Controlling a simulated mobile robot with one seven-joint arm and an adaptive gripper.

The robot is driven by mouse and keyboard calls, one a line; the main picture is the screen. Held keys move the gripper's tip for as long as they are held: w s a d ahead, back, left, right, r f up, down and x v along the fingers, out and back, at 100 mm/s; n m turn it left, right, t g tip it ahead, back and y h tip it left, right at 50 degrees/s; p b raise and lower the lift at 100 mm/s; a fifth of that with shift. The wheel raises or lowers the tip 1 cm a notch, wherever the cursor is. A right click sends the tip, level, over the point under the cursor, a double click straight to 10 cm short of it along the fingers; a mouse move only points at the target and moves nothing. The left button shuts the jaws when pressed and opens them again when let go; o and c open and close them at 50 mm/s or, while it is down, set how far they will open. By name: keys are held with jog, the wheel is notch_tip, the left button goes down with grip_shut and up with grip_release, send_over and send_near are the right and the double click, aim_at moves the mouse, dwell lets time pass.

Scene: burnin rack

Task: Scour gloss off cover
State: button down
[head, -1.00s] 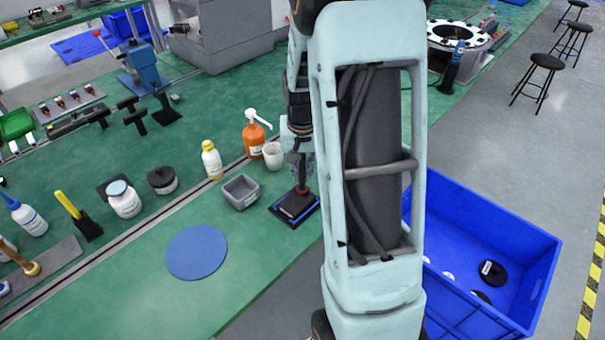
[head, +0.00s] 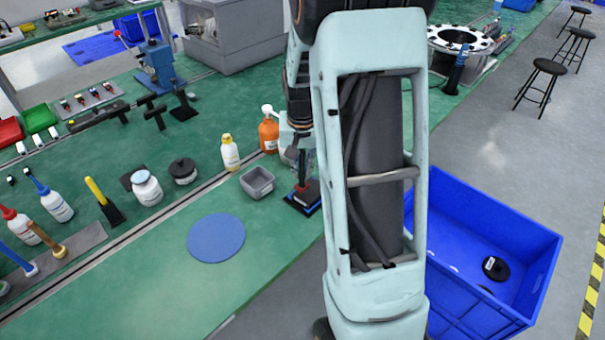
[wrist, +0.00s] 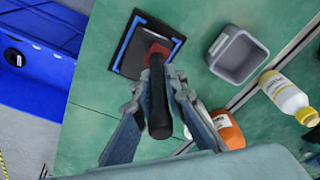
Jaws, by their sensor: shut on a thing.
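My gripper (wrist: 157,86) is shut on the black handle (wrist: 158,112) of a tool with a red neck (wrist: 156,54). The tool's lower end is over a flat black square piece (wrist: 134,52), which I take to be the cover. Blue strips (wrist: 148,24) run along the square's edges. In the head view the black and blue square (head: 297,206) lies at the bench's front edge, partly behind my arm. The tool's red part (head: 302,187) shows above it. I cannot tell whether the tool's face touches the surface.
A grey open box (head: 257,182) stands close left of the square. A blue round mat (head: 216,238) lies nearer on the bench. A yellow-capped bottle (head: 230,153) and orange bottle (head: 268,134) stand behind. A large blue bin (head: 520,222) holding a black disc is right of my arm.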

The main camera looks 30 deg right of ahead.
aim_at(303, 153)
jog(key=shift+s+d+r+p, duration=0.1)
jog(key=shift+r+p, duration=1.75)
jog(key=shift+r, duration=0.95)
